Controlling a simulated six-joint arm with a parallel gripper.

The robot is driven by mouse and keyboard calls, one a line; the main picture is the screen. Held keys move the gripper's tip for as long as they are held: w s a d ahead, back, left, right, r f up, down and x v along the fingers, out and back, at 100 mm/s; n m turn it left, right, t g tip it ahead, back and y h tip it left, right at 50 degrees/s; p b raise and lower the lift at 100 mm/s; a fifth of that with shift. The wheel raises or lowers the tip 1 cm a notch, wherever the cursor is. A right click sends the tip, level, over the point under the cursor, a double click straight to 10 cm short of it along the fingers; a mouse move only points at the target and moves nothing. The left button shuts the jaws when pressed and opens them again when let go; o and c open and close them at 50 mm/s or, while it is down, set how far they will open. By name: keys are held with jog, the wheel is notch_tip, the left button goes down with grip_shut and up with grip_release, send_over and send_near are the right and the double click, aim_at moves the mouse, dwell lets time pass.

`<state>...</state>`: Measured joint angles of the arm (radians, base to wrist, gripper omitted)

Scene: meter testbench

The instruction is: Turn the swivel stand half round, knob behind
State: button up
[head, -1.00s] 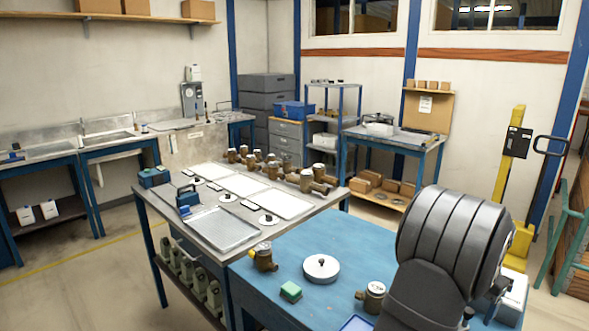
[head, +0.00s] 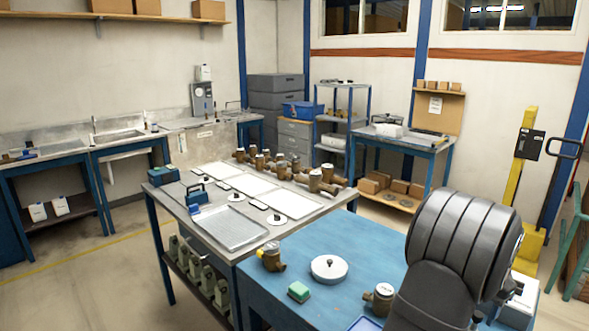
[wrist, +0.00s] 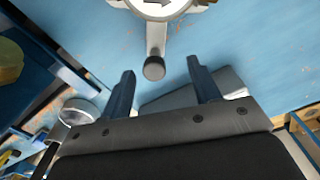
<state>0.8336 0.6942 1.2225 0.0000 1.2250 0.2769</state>
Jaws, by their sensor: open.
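In the wrist view the swivel stand (wrist: 168,7) shows at the top edge as a pale round top with a dark arrow mark, partly cut off. A short grey arm sticks out from it toward me and ends in a dark round knob (wrist: 154,69). My gripper (wrist: 160,67) is open, with its two blue fingers apart. The knob appears between the fingertips in the picture; I see no contact, and its depth is hard to judge.
The blue bench (head: 340,238) holds a white disc with a dark knob (head: 328,269), a green block (head: 298,291) and brass meters (head: 270,258) (head: 380,298). A grey flat thing (wrist: 180,97) lies behind my fingers. A white-topped round thing (wrist: 80,108) is at left.

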jog(key=shift+w+a, duration=0.1)
jog(key=shift+w, duration=0.25)
jog(key=shift+w, duration=0.15)
jog(key=shift+w+a, duration=0.2)
jog(key=shift+w, duration=0.35)
jog(key=shift+w+a, duration=0.25)
jog(key=shift+w, duration=0.1)
jog(key=shift+w+a, duration=0.65)
jog(key=shift+w, duration=0.2)
jog(key=o, duration=0.4)
jog(key=shift+o, duration=0.2)
